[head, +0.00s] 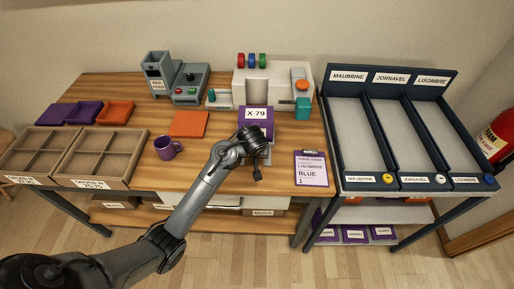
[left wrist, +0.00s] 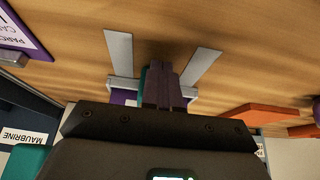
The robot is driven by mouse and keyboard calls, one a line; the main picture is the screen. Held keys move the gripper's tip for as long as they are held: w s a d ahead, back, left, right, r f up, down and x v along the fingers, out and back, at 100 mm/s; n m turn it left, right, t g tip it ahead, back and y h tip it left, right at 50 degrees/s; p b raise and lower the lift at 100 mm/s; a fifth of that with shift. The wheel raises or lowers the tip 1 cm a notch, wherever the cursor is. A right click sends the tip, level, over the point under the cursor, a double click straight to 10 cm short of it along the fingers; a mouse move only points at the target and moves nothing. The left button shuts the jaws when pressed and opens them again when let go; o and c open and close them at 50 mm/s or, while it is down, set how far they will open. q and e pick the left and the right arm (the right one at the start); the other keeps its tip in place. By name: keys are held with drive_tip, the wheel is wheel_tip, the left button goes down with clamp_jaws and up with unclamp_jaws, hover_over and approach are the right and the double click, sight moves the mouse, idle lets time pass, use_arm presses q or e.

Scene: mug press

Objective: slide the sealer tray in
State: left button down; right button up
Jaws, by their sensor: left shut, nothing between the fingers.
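The cream press (head: 275,88) stands at the back of the wooden table. A purple piece with an "X 79" label (head: 256,113) sits at its front, where I take the sealer tray to be. My left gripper (head: 257,177) is in front of it, pointing down, shut and empty. In the left wrist view the shut fingers (left wrist: 162,88) are at a light-grey-edged tray (left wrist: 122,86) with purple inside, between two pale rails (left wrist: 120,52). The fingers cover part of the tray; I cannot tell whether they touch it. My right gripper is out of view.
A purple mug (head: 167,148), an orange mat (head: 188,124) and divided wooden crates (head: 98,158) are to the left. A clipboard (head: 312,170) lies to the right, beside the dark three-lane rack (head: 395,125). A grey machine (head: 180,82) stands back left.

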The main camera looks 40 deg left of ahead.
sight(255, 125)
use_arm(q)
drive_tip(key=shift+w+a, duration=1.15)
drive_tip(key=shift+w, duration=0.3)
drive_tip(key=shift+w+a+b, duration=0.35)
drive_tip(key=shift+w+a, duration=0.55)
drive_tip(key=shift+w, duration=0.25)
drive_tip(key=shift+w+a+b, duration=0.3)
drive_tip(key=shift+w+a, duration=0.55)
drive_tip(key=shift+w, duration=0.25)
drive_tip(key=shift+s+d+r+p, duration=0.15)
drive_tip(key=shift+s+d+p, duration=0.2)
drive_tip(key=shift+p, duration=0.2)
drive_tip(key=shift+s+d+p, duration=0.65)
drive_tip(key=shift+s+p, duration=0.3)
drive_tip(key=shift+p, duration=0.05)
wheel_tip(255, 125, up, 5)
drive_tip(key=p, duration=0.5)
wheel_tip(255, 125, up, 4)
drive_tip(key=p, duration=0.4)
drive_tip(key=shift+f, duration=0.2)
